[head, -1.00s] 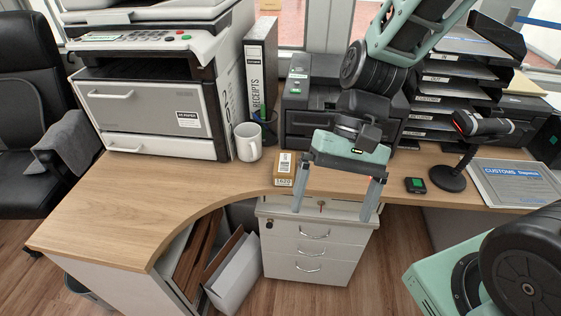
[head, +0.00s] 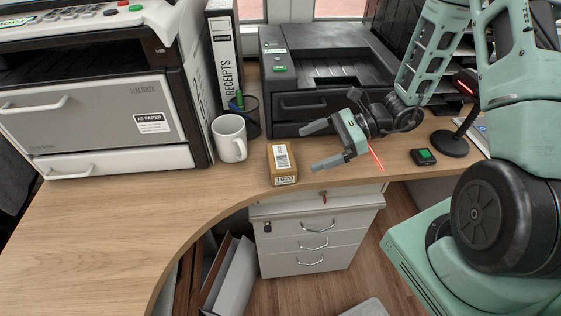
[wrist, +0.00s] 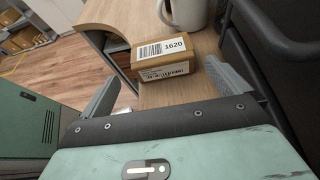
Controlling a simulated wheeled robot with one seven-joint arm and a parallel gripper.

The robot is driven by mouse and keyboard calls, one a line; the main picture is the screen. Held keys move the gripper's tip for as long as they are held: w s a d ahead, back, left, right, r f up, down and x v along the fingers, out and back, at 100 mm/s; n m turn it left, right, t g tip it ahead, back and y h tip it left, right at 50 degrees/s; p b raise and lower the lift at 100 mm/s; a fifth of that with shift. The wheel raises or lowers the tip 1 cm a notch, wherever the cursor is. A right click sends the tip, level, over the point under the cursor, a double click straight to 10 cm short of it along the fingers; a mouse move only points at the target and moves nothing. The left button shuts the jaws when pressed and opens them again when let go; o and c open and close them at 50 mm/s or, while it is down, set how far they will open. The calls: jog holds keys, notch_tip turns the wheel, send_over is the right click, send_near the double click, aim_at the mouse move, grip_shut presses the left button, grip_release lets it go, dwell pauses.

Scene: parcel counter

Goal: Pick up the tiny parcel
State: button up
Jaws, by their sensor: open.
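The tiny parcel (head: 281,163) is a small brown box with a white barcode label and the number 1620. It lies on the wooden desk, left of my gripper in the head view. My gripper (head: 313,148) is open and empty, its two fingers pointing left toward the parcel with a short gap between. In the wrist view the parcel (wrist: 163,61) stands ahead, roughly between the fingertips of my gripper (wrist: 172,84) and beyond them. Nothing hides the parcel's label.
A white mug (head: 229,138) stands just left of and behind the parcel. A black printer (head: 303,112) is close behind my gripper. A small black device with a green screen (head: 423,157) lies to the right. The desk (head: 120,210) is clear at left; its front edge is near the parcel.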

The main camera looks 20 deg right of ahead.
aim_at(274, 162)
jog(key=x, duration=1.1)
jog(key=shift+d+f, duration=0.2)
jog(key=shift+f, duration=0.05)
jog(key=c, duration=0.8)
